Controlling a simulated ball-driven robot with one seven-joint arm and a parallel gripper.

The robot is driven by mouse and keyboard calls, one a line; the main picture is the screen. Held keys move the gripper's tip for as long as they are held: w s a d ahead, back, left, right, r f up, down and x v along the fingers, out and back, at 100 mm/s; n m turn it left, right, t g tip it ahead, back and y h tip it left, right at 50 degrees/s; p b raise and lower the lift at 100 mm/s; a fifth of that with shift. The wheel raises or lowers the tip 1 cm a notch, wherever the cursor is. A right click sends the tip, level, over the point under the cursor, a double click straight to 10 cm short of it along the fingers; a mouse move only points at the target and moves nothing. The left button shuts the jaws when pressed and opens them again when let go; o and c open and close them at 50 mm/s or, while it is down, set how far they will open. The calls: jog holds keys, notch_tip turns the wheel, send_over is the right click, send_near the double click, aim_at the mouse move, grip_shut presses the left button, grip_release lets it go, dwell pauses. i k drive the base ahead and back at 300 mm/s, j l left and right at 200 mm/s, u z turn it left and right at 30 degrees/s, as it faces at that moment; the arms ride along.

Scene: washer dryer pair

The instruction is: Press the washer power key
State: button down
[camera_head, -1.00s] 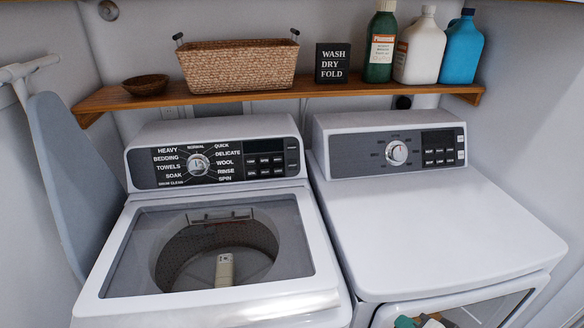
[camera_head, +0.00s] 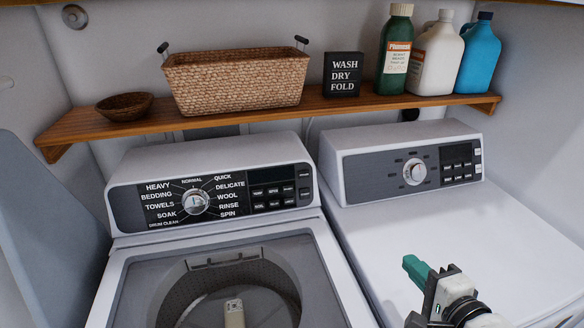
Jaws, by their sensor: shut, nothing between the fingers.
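The washer (camera_head: 215,160) is the left machine, with a dark control panel carrying a white dial (camera_head: 196,201) ringed by cycle names. Right of the dial is a group of small dark keys (camera_head: 272,190), with two more keys (camera_head: 304,182) at the panel's far right end. The key labels are too small to read, so I cannot tell which is the power key. My gripper (camera_head: 416,268), with a teal tip, is shut and empty at the lower right. It appears over the dryer's top, to the right of and apart from the washer panel.
The dryer (camera_head: 390,150) stands right of the washer, with its own dial and keys. A wooden shelf (camera_head: 345,106) above holds a wicker basket (camera_head: 237,82), a small bowl (camera_head: 124,106), a black sign (camera_head: 343,74) and several bottles. An ironing board (camera_head: 30,230) leans at left.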

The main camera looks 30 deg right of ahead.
aim_at(302, 174)
jog(key=i+j, duration=0.1)
jog(key=i, duration=0.75)
